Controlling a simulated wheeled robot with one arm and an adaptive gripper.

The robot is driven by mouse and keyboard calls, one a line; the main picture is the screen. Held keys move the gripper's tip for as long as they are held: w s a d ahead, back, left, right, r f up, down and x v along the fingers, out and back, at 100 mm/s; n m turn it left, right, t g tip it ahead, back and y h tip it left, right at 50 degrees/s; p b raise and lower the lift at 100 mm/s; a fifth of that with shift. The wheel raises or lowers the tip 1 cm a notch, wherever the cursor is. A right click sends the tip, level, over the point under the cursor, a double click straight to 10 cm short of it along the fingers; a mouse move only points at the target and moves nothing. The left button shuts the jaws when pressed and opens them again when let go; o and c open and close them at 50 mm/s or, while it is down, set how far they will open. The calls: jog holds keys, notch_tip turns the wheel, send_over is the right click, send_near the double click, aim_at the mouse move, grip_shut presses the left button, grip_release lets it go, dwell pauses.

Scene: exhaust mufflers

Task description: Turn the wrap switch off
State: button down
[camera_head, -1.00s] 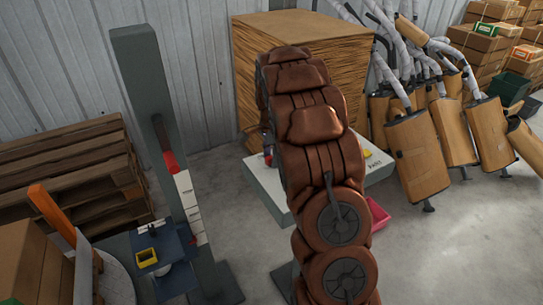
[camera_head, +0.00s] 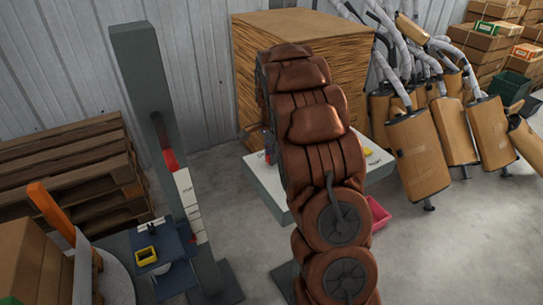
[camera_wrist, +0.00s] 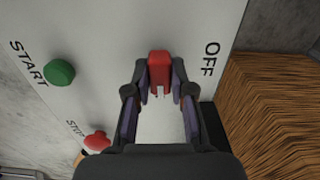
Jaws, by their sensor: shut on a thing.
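In the wrist view, the red wrap switch (camera_wrist: 159,65) stands on a pale control panel (camera_wrist: 110,20). The word OFF is printed to its right. My gripper (camera_wrist: 161,82) is shut on the switch, with one finger on each side of it. A green START button (camera_wrist: 59,72) and a red STOP button (camera_wrist: 97,140) are to the left on the same panel. In the head view the panel (camera_head: 266,190) is partly behind my brown-covered arm. My gripper (camera_head: 268,145) shows only as a small dark shape there, and the switch is hard to make out.
A tall wood-grained block (camera_head: 255,65) stands behind the panel. A grey post (camera_head: 150,80) and pallets (camera_head: 70,175) are at the left. Wrapped mufflers (camera_head: 415,150) lean at the right. A pink bin (camera_head: 379,213) is beside my arm. Floor at the lower right is clear.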

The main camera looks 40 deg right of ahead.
jog(key=n+b, duration=0.3)
jog(key=b, duration=0.1)
jog(key=shift+f+n, duration=0.2)
jog(key=shift+n, duration=0.2)
jog(key=n+b, duration=0.3)
jog(key=n, duration=0.1)
jog(key=shift+r, duration=0.1)
jog(key=n+b, duration=0.2)
jog(key=n, duration=0.3)
jog(key=shift+r+n+b, duration=0.15)
jog(key=shift+n+b, duration=0.25)
jog(key=shift+n, duration=1.8)
jog(key=c, duration=1)
grip_release()
